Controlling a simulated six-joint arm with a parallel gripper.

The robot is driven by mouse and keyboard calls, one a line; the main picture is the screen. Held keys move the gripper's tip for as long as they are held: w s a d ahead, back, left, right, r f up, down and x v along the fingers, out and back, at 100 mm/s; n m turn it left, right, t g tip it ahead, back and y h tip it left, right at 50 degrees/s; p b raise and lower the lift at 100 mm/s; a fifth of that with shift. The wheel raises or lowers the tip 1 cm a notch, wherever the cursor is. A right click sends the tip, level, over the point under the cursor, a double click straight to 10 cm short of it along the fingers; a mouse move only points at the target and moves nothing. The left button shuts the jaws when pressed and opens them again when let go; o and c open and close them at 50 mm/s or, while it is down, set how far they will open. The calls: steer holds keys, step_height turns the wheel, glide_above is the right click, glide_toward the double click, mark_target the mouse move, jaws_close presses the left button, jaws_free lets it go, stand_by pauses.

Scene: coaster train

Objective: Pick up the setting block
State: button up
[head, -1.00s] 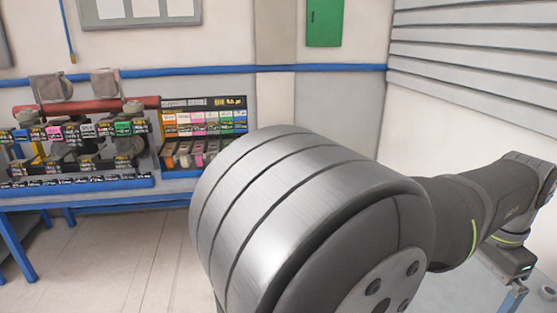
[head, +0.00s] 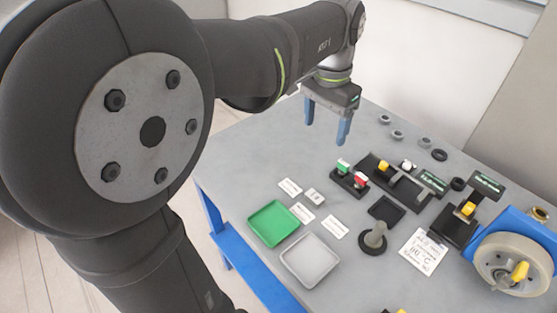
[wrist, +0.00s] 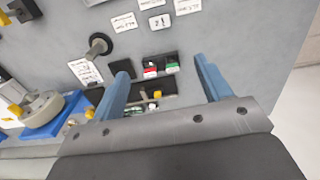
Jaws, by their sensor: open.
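My gripper (head: 326,126) is open and empty, its two blue fingers pointing down above the far left part of the grey table. The wrist view shows the open fingers of my gripper (wrist: 161,67) with the table beyond them. A small pale block with a dark mark (head: 314,197) lies among white label cards, near the green tray; it also shows in the wrist view (wrist: 160,22). It may be the setting block, but its lettering is too small to read. My gripper is above and apart from it.
A green tray (head: 273,242) and a grey tray (head: 290,262) sit at the front left. A red-and-green button box (head: 350,177), black fixtures (head: 390,178), a grey post (head: 375,236) and a blue wheel unit (head: 544,230) stand to the right. Grey rings (head: 397,135) lie behind.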

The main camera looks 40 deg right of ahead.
mark_target(312, 198)
steer(key=a+f+n+h, duration=0.4)
steer(key=a+f+n, duration=0.1)
steer(key=n, duration=0.6)
steer(key=a+f+n+h, duration=0.5)
steer(key=a+f+n, duration=0.1)
steer(key=n, duration=0.5)
steer(key=a+f+n+g+h, duration=0.1)
steer(key=a+f+n+h, duration=0.3)
steer(key=n, duration=0.8)
steer(key=shift+s+a+f, duration=0.25)
steer(key=shift+a+f, duration=0.7)
steer(key=shift+f, duration=0.2)
steer(key=shift+w+a+f+n+t, duration=0.2)
steer(key=shift+a+n+t, duration=0.3)
steer(key=shift+n, duration=0.5)
steer(key=shift+r+x, duration=0.15)
steer(key=shift+x, duration=4.2)
steer(key=shift+r+x, duration=0.2)
steer(key=shift+x, duration=4.15)
steer(key=shift+d, duration=0.15)
steer(key=shift+c, duration=0.4)
